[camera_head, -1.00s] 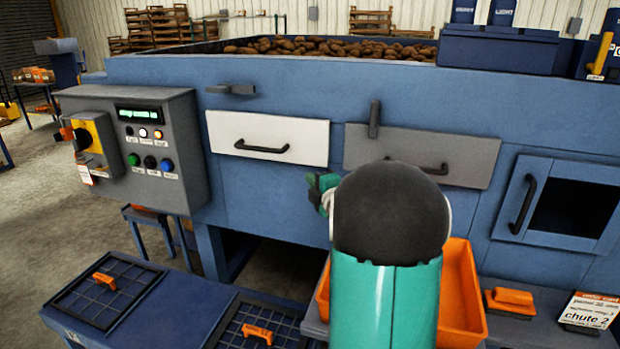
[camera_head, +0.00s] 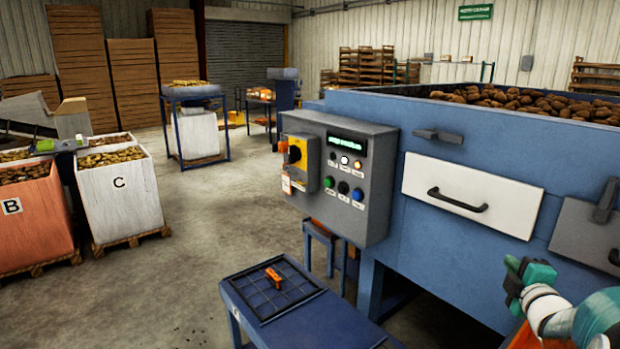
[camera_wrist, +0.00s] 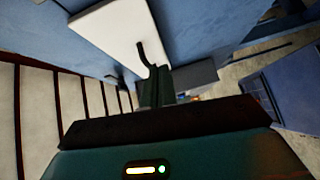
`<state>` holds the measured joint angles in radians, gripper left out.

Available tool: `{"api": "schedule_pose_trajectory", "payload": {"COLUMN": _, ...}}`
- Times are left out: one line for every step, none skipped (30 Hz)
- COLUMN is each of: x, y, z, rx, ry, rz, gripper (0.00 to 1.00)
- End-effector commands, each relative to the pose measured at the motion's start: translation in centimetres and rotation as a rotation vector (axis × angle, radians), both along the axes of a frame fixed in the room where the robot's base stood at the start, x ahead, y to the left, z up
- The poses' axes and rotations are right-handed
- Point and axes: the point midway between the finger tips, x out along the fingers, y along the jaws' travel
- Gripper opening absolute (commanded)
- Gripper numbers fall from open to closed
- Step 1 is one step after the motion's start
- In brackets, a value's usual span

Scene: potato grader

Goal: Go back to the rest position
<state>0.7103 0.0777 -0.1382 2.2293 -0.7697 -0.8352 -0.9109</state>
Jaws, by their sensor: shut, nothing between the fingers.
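My gripper (camera_head: 517,279), dark green and teal, is at the lower right of the head view, in front of the blue grader (camera_head: 445,240) and below its white drawer front (camera_head: 470,190). My white and teal arm is folded close to my body there. In the wrist view my gripper (camera_wrist: 156,85) shows its dark fingers together with nothing between them. The white drawer front and its dark handle lie beyond them. The gripper touches nothing that I can see.
A control box (camera_head: 340,178) with buttons and a yellow switch juts from the grader. A low blue bench (camera_head: 320,325) with a dark grid stands below. Crates of potatoes (camera_head: 120,195) stand at the left. Concrete floor between is clear.

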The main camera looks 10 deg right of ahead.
Motion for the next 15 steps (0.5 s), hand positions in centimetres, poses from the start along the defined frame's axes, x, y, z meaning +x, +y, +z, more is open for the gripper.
{"api": "schedule_pose_trajectory", "payload": {"x": 0.5, "y": 1.7, "z": 0.9, "rx": 0.053, "ry": 0.005, "rz": -0.019, "gripper": 0.0}}
{"api": "schedule_pose_trajectory", "payload": {"x": 0.6, "y": 2.5, "z": 1.2, "rx": 0.096, "ry": 0.013, "rz": -0.037, "gripper": 0.0}}
{"api": "schedule_pose_trajectory", "payload": {"x": 0.7, "y": 3.7, "z": 1.5, "rx": 0.158, "ry": 0.024, "rz": -0.064, "gripper": 0.0}}
{"api": "schedule_pose_trajectory", "payload": {"x": 0.7, "y": 4.7, "z": 1.8, "rx": 0.205, "ry": 0.032, "rz": -0.083, "gripper": 0.0}}
{"api": "schedule_pose_trajectory", "payload": {"x": 0.6, "y": 5.6, "z": 1.9, "rx": 0.254, "ry": 0.041, "rz": -0.103, "gripper": 0.0}}
{"api": "schedule_pose_trajectory", "payload": {"x": 0.4, "y": 7.0, "z": 2.0, "rx": 0.32, "ry": 0.053, "rz": -0.128, "gripper": 0.0}}
{"api": "schedule_pose_trajectory", "payload": {"x": 0.2, "y": 8.1, "z": 2.1, "rx": 0.37, "ry": 0.062, "rz": -0.147, "gripper": 0.0}}
{"api": "schedule_pose_trajectory", "payload": {"x": 0.0, "y": 9.1, "z": 2.1, "rx": 0.42, "ry": 0.072, "rz": -0.165, "gripper": 0.0}}
{"api": "schedule_pose_trajectory", "payload": {"x": -0.5, "y": 10.6, "z": 2.0, "rx": 0.487, "ry": 0.088, "rz": -0.189, "gripper": 0.0}}
{"api": "schedule_pose_trajectory", "payload": {"x": -0.9, "y": 11.8, "z": 2.0, "rx": 0.538, "ry": 0.1, "rz": -0.206, "gripper": 0.0}}
{"api": "schedule_pose_trajectory", "payload": {"x": -1.3, "y": 13.0, "z": 1.9, "rx": 0.589, "ry": 0.113, "rz": -0.224, "gripper": 0.0}}
{"api": "schedule_pose_trajectory", "payload": {"x": -2.0, "y": 14.6, "z": 1.7, "rx": 0.656, "ry": 0.135, "rz": -0.247, "gripper": 0.0}}
{"api": "schedule_pose_trajectory", "payload": {"x": -2.6, "y": 15.8, "z": 1.5, "rx": 0.706, "ry": 0.151, "rz": -0.264, "gripper": 0.0}}
{"api": "schedule_pose_trajectory", "payload": {"x": -3.2, "y": 17.1, "z": 1.3, "rx": 0.756, "ry": 0.167, "rz": -0.281, "gripper": 0.0}}
{"api": "schedule_pose_trajectory", "payload": {"x": -4.2, "y": 18.8, "z": 1.0, "rx": 0.823, "ry": 0.195, "rz": -0.305, "gripper": 0.0}}
